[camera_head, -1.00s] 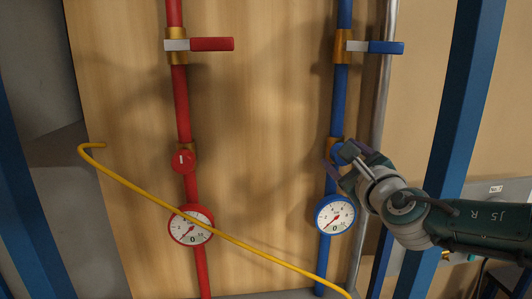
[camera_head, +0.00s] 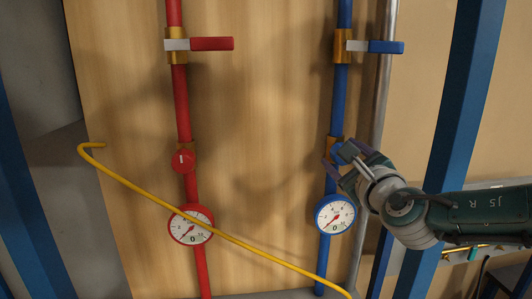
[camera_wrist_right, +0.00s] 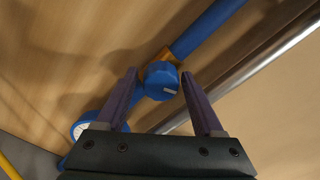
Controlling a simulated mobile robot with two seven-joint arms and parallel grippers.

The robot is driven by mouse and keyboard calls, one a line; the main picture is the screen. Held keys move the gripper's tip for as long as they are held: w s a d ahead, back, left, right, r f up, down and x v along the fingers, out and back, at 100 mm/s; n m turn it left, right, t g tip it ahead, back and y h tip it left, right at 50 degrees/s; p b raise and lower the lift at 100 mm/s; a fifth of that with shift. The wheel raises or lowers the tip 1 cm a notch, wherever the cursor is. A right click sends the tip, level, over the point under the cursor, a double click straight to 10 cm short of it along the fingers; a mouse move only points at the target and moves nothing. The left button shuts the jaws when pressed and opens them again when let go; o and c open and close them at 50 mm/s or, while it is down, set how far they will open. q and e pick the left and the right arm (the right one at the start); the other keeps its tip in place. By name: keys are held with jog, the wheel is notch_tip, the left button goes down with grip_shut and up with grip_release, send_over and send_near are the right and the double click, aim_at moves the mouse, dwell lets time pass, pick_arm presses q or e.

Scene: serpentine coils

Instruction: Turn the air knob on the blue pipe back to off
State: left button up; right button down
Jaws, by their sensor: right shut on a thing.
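The blue pipe (camera_head: 343,92) runs top to bottom at the right of the wooden panel. Its round blue air knob (camera_wrist_right: 161,79) has a short white mark, seen in the right wrist view. The knob sits in front of a brass fitting. My right gripper (camera_wrist_right: 158,82) has its two purple fingers on either side of the knob and is shut on it. In the head view my right gripper (camera_head: 341,155) partly hides the knob. A blue-rimmed gauge (camera_head: 335,215) is just below, its needle pointing lower left. My left gripper is not in view.
A blue lever valve (camera_head: 384,47) is higher on the pipe. A red pipe (camera_head: 181,100) with a red knob (camera_head: 183,161) and gauge stands to the left. A yellow rod (camera_head: 225,236) crosses in front. A grey metal pipe and blue post stand at right.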

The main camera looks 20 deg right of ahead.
jog(key=n, duration=1.8)
jog(key=shift+d, duration=0.1)
jog(key=shift+r+n, duration=0.1)
jog(key=shift+n, duration=0.3)
jog(key=shift+d+n, duration=0.1)
jog(key=shift+n, duration=0.2)
jog(key=shift+a+r+n, duration=0.1)
jog(key=shift+a+n, duration=0.1)
jog(key=shift+n, duration=0.6)
jog(key=shift+d, duration=0.15)
